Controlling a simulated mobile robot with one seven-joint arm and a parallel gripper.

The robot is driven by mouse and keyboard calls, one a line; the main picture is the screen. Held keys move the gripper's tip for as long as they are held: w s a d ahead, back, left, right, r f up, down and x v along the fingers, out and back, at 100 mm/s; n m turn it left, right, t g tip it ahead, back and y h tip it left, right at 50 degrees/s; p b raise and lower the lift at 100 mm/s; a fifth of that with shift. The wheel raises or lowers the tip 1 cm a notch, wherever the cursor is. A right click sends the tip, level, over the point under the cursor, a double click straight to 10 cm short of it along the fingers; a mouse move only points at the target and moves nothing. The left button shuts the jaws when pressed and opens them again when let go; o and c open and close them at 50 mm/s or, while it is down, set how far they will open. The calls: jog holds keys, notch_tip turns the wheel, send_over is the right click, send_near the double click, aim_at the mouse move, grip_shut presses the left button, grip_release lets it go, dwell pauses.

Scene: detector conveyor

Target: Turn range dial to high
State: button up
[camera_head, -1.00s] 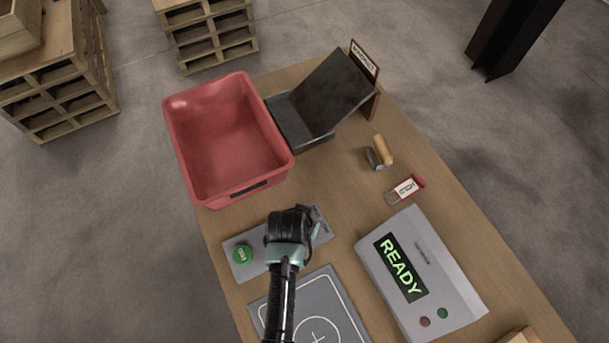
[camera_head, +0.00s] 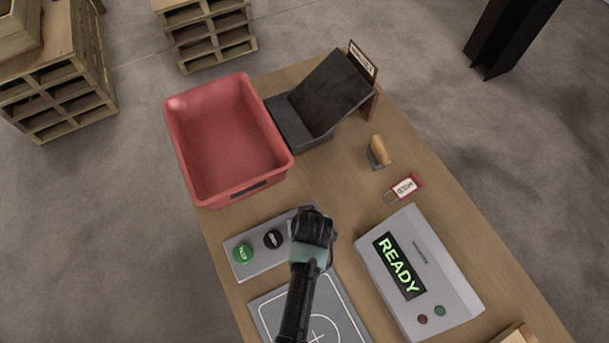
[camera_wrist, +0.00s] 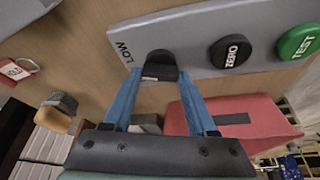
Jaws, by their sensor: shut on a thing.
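The range dial (camera_wrist: 160,66) is a black knob at one end of the grey control panel (camera_wrist: 195,38). In the wrist view the word LOW is printed on the panel beside the dial. My gripper (camera_wrist: 160,75) has its two blue fingers on either side of the dial and is shut on it. In the head view my gripper (camera_head: 313,222) is over the right end of the panel (camera_head: 256,265) and hides the dial. No HIGH label shows, and I cannot tell the dial's exact setting.
The black ZERO button (camera_head: 272,239) and green TEST button (camera_head: 243,253) are left of my gripper. A grey READY box (camera_head: 440,270) stands to the right. A red bin (camera_head: 187,150), dark tilted-lid tray (camera_head: 300,135), stamp (camera_head: 379,152) and red HOLD tag (camera_head: 405,189) lie farther back.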

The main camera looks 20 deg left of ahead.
jog(key=n+g+b, duration=0.1)
jog(key=n, duration=0.2)
jog(key=n+y, duration=0.1)
jog(key=n, duration=0.2)
jog(key=shift+w+d+f+g+y+b, duration=0.2)
jog(key=shift+g+y+b, duration=0.1)
jog(key=shift+g+b, duration=0.1)
jog(key=n+g+b, duration=0.1)
jog(key=n, duration=0.2)
jog(key=shift+w+r+n, duration=0.1)
jog(key=shift+n, duration=0.3)
jog(key=shift+n+g+b, duration=0.8)
jog(key=shift+n+b, duration=0.1)
jog(key=shift+n, duration=0.6)
jog(key=o, duration=1.4)
jog(key=shift+c, duration=0.2)
jog(key=shift+r, duration=0.1)
jog(key=v, duration=1.3)
